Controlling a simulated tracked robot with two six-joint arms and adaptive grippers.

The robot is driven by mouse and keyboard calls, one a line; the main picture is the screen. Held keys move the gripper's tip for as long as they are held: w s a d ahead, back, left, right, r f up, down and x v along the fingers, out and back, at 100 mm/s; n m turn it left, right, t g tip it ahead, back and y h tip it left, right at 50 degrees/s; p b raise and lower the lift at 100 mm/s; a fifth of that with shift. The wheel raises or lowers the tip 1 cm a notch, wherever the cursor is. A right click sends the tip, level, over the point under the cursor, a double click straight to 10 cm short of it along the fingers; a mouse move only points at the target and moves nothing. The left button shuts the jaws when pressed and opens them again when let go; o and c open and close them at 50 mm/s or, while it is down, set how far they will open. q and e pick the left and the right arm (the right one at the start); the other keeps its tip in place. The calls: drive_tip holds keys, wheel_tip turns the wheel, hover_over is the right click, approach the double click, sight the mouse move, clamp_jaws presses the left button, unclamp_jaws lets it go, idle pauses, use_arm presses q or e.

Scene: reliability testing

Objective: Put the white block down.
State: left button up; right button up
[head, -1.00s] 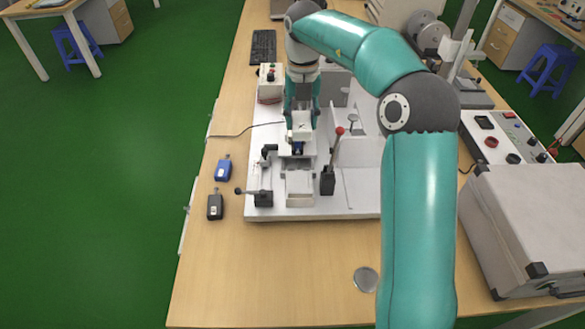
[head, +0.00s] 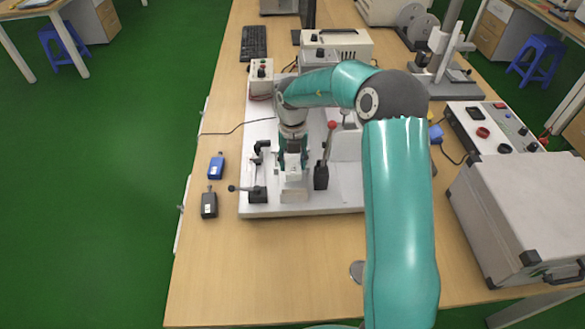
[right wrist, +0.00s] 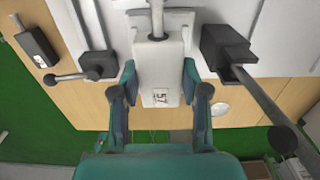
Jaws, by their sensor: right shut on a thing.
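My right gripper (head: 292,165) is in the middle of the white fixture plate (head: 262,209). It is shut on the white block (head: 293,173), low over the narrow fixture. In the right wrist view the white block (right wrist: 158,72) lies between the two teal fingers of my right gripper (right wrist: 158,85). It carries a label reading 57, and a metal rod shows at its far end. Whether the block's underside touches the fixture is hidden. My left gripper is not in view.
A red-knobbed lever (head: 325,160) stands close right of the gripper, and a black clamp with a lever (head: 256,193) stands close left. Blue (head: 216,166) and black (head: 209,204) small devices lie left. A grey case (head: 520,215) is at right. The front tabletop is mostly clear.

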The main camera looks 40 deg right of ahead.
sight(293, 162)
drive_tip(key=shift+f, duration=1.6)
clamp_jaws()
drive_tip(key=o, duration=1.2)
unclamp_jaws()
drive_tip(key=shift+r, duration=0.1)
wheel_tip(293, 162, up, 12)
drive_tip(key=shift+s, duration=0.1)
